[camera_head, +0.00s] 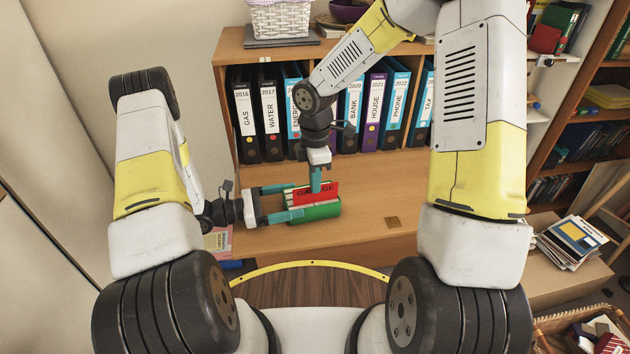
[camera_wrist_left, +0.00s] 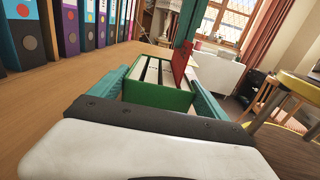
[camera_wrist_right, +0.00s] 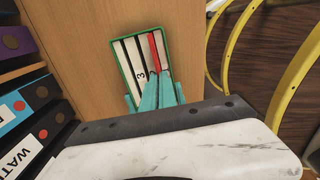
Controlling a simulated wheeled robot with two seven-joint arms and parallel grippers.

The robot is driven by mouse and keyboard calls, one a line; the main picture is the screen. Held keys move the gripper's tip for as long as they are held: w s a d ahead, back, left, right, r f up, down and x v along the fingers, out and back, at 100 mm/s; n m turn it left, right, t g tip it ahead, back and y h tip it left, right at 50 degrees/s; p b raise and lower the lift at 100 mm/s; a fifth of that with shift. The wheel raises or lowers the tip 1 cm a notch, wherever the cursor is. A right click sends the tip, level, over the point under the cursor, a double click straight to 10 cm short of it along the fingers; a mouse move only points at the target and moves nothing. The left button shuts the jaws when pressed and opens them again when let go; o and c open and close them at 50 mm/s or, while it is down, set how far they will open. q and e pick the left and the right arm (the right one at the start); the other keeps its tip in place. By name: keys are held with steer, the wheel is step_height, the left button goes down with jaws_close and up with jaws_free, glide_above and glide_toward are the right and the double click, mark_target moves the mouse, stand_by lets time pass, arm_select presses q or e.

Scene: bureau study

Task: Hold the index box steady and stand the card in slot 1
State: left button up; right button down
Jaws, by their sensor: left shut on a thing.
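The green index box (camera_head: 322,211) lies on the desk with pale dividers inside; a slot label "3" shows in the right wrist view (camera_wrist_right: 139,76). My left gripper (camera_head: 279,203) has its teal fingers on two opposite sides of the box and is shut on it. The red card (camera_head: 326,190), lettered and partly covered, stands roughly upright at the box; the left wrist view shows it (camera_wrist_left: 180,62) toward the box's right side. My right gripper (camera_head: 316,182) comes from above, its fingertips close together at the card. Their grip and how deep the card sits cannot be told.
A row of labelled binders (camera_head: 268,115) stands in the shelf behind the box. A yellow curved rail (camera_head: 310,264) runs in front of the desk.

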steer(key=shift+f, duration=0.6)
stand_by(0.3)
steer(key=c, duration=1.7)
jaws_free()
steer(key=o, duration=0.6)
steer(key=shift+c, duration=0.2)
steer(key=shift+r, duration=0.15)
steer(key=shift+r, duration=3.9)
